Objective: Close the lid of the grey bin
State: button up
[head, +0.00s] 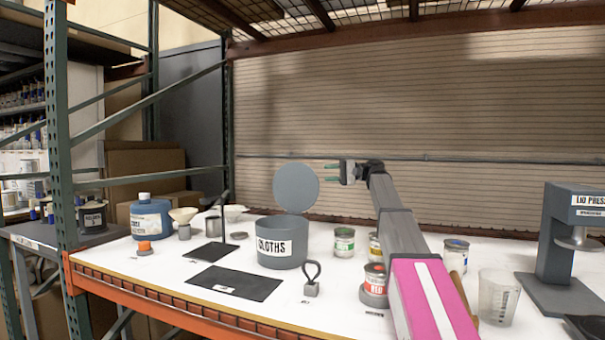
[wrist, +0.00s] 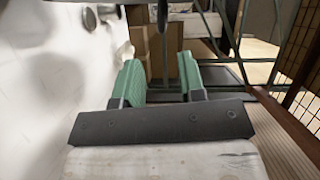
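The grey bin (head: 282,247) is a round tub labelled CLOTHS, standing on the white shelf top. Its round grey lid (head: 296,188) stands open, raised upright at the bin's back edge. My gripper (head: 331,173) is just right of the lid in the head view, at about its height and pointing left. Its green fingers are apart with nothing between them. They also show apart in the wrist view (wrist: 160,80). No contact with the lid is visible. I cannot tell which grey shape at the wrist view's left edge is the bin or lid.
Paint cans (head: 344,242) stand right of the bin, near my arm. A looped-handle tool (head: 311,280) stands in front of it, and dark mats (head: 235,283) lie to its left. A blue jug (head: 151,217) is further left. A lid press (head: 560,240) stands at right.

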aim_at(302, 173)
jog(key=a, duration=1)
jog(key=shift+w+a+f, duration=0.1)
jog(key=shift+w+a, duration=0.1)
jog(key=shift+a, duration=0.2)
jog(key=shift+c, duration=0.3)
grip_shut()
